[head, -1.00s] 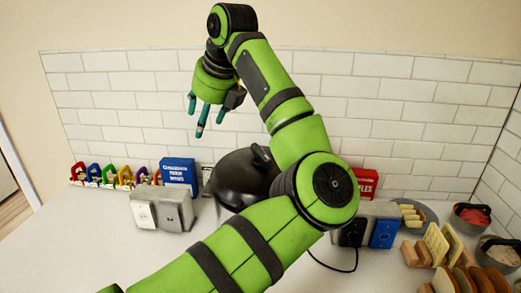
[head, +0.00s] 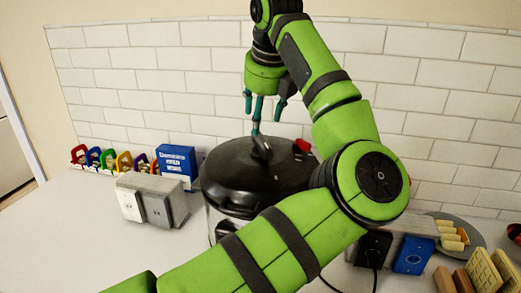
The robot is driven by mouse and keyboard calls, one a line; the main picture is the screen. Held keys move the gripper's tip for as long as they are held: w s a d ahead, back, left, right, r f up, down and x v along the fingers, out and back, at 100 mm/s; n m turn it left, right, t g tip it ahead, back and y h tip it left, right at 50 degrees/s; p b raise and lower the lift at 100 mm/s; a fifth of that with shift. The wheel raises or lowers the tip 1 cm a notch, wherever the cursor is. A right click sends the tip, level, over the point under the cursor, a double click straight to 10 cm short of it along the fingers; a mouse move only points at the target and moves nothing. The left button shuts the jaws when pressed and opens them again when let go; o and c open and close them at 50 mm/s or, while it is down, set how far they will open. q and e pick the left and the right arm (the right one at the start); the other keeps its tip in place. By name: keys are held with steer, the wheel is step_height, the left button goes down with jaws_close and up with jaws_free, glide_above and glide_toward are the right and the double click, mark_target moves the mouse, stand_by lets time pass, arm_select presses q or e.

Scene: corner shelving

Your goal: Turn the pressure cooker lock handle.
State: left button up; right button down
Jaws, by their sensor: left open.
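The pressure cooker (head: 235,180) stands on the white counter, with a black domed lid and a grey metal body. Its lock handle (head: 262,147) rises from the top of the lid. A red piece (head: 303,145) shows at the lid's back right. My left gripper (head: 258,125) points down with its teal fingers spread open, just above and behind the handle as seen here. One finger overlaps the handle's top in the picture; I cannot tell whether they touch. My left arm hides the cooker's lower right side. My right gripper is not in view.
A grey outlet box (head: 150,200) stands left of the cooker, a blue box (head: 178,163) behind it. Several coloured padlocks (head: 108,160) line the back left. The front left counter is clear.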

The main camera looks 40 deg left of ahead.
mark_target(259, 140)
arm_select(q)
steer(key=shift+w+f, duration=0.2)
steer(key=shift+f, duration=0.15)
steer(key=p+x, duration=0.2)
steer(key=x, duration=0.4)
steer(key=shift+w+r, duration=0.1)
steer(key=shift+w, duration=0.05)
steer(key=shift+w+a+f+p, duration=0.1)
steer(key=shift+a+f+p, duration=0.05)
steer(key=shift+f+p, duration=0.2)
steer(key=c, duration=1.1)
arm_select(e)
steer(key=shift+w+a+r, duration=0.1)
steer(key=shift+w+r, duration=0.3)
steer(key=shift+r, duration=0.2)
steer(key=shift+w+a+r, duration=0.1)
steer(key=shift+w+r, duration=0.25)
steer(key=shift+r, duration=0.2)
